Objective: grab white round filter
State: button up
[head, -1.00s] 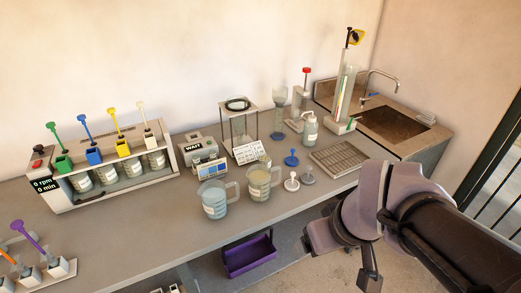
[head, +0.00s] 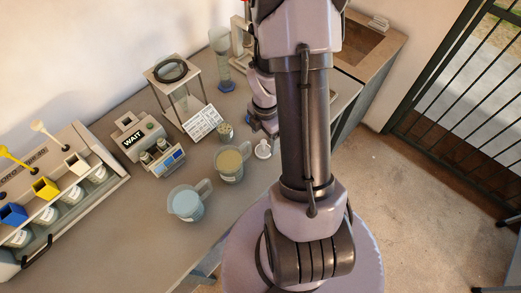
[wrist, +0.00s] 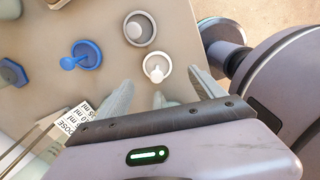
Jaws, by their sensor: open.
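A grey round filter (wrist: 139,28) lies close behind the white one, and a blue one (wrist: 86,52) lies to the left. My arm hides the grey and blue filters in the head view.
Beakers of blue (head: 186,203) and yellowish liquid (head: 229,164) stand left of the white filter in the head view. A small container (head: 225,132), a printed card (head: 203,123) and a framed stand (head: 176,92) are behind. The bench edge runs close to the filter's right.

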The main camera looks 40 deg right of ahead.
aim_at(263, 150)
jog(key=f+b, duration=0.1)
jog(key=f, duration=0.1)
jog(key=f+b, duration=0.1)
jog(key=f, duration=0.1)
jog(key=f+b, duration=0.1)
jog(key=f, duration=0.2)
jog(key=shift+w, duration=0.3)
jog(key=shift+r, duration=0.15)
jog(key=shift+c, duration=0.2)
jog(key=c, duration=1.4)
